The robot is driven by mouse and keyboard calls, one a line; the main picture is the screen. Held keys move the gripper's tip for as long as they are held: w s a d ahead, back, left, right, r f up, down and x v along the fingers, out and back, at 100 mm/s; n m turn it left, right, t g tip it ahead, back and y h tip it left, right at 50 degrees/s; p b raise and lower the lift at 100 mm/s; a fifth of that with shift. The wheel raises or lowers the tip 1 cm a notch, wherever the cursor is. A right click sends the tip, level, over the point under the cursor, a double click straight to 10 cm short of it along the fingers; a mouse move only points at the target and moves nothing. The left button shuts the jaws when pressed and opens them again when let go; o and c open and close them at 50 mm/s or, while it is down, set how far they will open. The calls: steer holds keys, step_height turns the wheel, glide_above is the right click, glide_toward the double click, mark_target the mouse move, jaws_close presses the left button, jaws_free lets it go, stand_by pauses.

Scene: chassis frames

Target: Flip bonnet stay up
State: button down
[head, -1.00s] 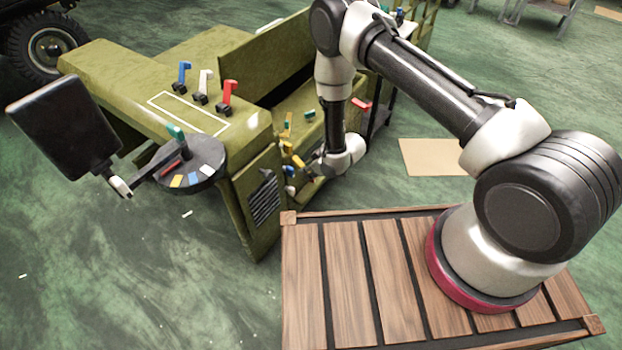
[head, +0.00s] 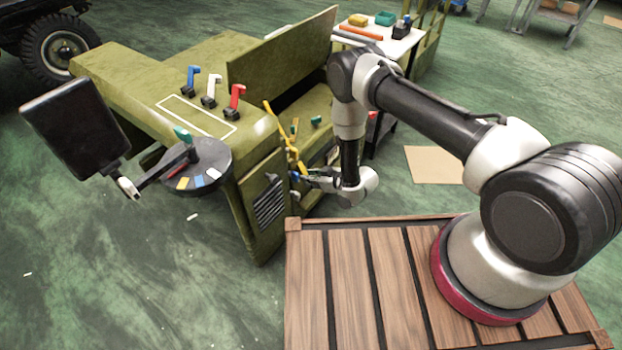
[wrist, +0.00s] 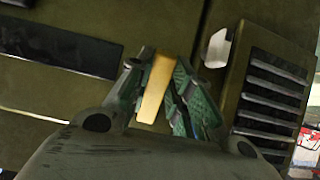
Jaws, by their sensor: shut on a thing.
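A thin yellow bar (head: 290,148), which looks like the bonnet stay, slants up and left at the open bay of the green vehicle body (head: 136,90). Its foot is partly hidden by my gripper. My gripper (head: 303,178) is low beside the bay, pointing left. In the wrist view my gripper (wrist: 160,78) is shut on a yellow piece (wrist: 153,92), which sits between the two green-padded fingers. Whether this piece is the same bar is hard to tell.
Blue, white and red levers (head: 236,100) stand on the green top. A round dark panel (head: 185,168) and a black screen (head: 75,130) are at the left. A louvred vent (head: 269,203) is beside my gripper. A white-topped table (head: 380,40) stands behind.

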steer(key=c, duration=1.3)
jaws_free()
steer(key=v, duration=1.1)
steer(key=shift+s+d+r, duration=0.15)
steer(key=shift+s+d, duration=0.05)
steer(key=shift+d, duration=0.1)
